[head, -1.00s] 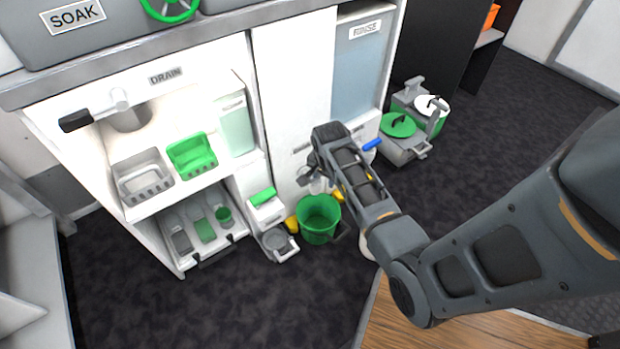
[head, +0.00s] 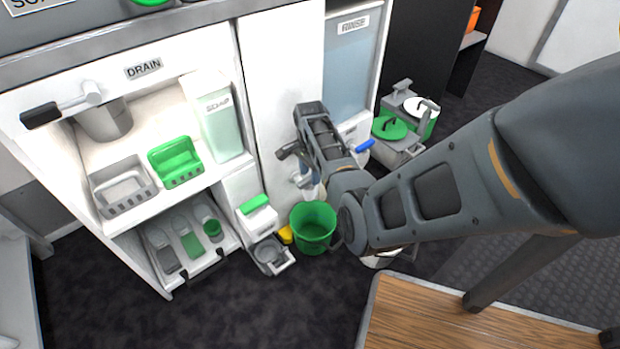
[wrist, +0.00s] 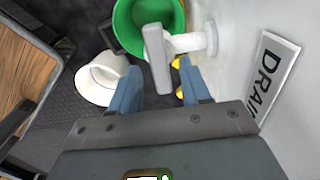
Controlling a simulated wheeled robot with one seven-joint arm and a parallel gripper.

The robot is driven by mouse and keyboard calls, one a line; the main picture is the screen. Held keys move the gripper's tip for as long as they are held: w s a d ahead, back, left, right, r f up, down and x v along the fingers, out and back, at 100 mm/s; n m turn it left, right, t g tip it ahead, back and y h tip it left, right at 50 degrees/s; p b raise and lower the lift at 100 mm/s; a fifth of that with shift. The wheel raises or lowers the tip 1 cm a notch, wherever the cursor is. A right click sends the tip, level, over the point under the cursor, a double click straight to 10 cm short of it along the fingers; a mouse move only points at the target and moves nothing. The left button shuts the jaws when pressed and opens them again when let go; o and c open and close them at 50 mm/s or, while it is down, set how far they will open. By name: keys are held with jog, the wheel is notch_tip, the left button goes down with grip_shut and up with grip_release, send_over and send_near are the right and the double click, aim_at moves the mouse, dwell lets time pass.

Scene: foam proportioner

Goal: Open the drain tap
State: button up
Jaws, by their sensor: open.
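In the wrist view a tap with a grey bar handle (wrist: 157,60) on a white pipe (wrist: 190,43) comes out of a white wall, beside a DRAIN label (wrist: 269,74). My gripper (wrist: 159,68) is open, with its two blue-grey fingers apart. The handle's near end shows between the fingertips; I cannot tell whether they touch it. A green bucket (wrist: 135,20) is on the floor below the tap. In the head view the bucket (head: 312,228) stands just under my arm's end, and the tap is hard to make out there.
Another DRAIN label (head: 143,69) is above an upper shelf with a black-handled lever (head: 40,115). A soap dispenser (head: 221,120) stands right of the green tray (head: 175,162). A white container (wrist: 102,78) stands beside the bucket.

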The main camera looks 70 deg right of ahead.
jog(key=shift+f, duration=0.55)
grip_shut()
